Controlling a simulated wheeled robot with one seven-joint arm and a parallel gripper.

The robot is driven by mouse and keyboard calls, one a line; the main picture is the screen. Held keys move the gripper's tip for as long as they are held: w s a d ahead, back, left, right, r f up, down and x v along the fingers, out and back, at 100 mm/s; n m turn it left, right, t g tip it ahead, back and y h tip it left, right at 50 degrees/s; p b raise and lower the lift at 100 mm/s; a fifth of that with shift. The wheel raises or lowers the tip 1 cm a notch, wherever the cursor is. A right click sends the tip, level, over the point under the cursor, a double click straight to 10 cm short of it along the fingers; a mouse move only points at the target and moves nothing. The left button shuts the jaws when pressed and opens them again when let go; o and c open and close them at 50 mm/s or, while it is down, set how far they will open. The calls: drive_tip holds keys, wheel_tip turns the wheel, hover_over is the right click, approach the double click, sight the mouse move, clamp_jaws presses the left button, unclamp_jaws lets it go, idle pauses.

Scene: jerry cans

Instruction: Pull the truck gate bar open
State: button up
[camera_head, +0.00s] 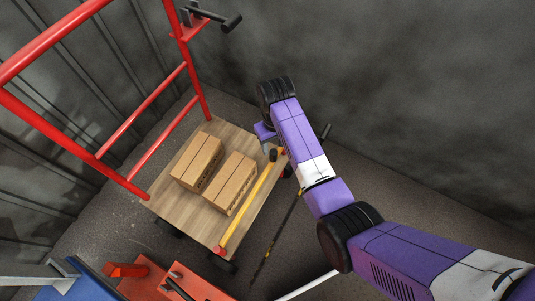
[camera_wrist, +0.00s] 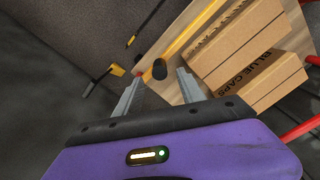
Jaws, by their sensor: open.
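The truck is a cart with a wooden deck (camera_head: 165,190) and a red tubular frame. A yellow gate bar (camera_head: 250,203) with red ends lies along the deck's right edge; it also shows in the wrist view (camera_wrist: 196,32). A black knob (camera_head: 273,155) stands near the bar's far end. My gripper (camera_head: 269,148) is over that end, partly hidden by my arm. In the wrist view my gripper (camera_wrist: 160,76) is open, and the black knob (camera_wrist: 155,71) appears between its fingertips. I cannot tell whether they touch it.
Two cardboard boxes (camera_head: 230,182) (camera_head: 197,160) sit on the deck, left of the bar. A red frame (camera_head: 140,110) rises at the deck's left. Grey walls stand behind. Open floor (camera_head: 400,190) lies to the right. Orange and blue objects (camera_head: 150,278) are at the bottom left.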

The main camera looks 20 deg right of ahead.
sight(273, 155)
wheel_tip(273, 155, down, 8)
drive_tip(key=shift+r+b, duration=0.25)
drive_tip(key=shift+b, duration=0.7)
drive_tip(key=shift+c, duration=0.5)
clamp_jaws()
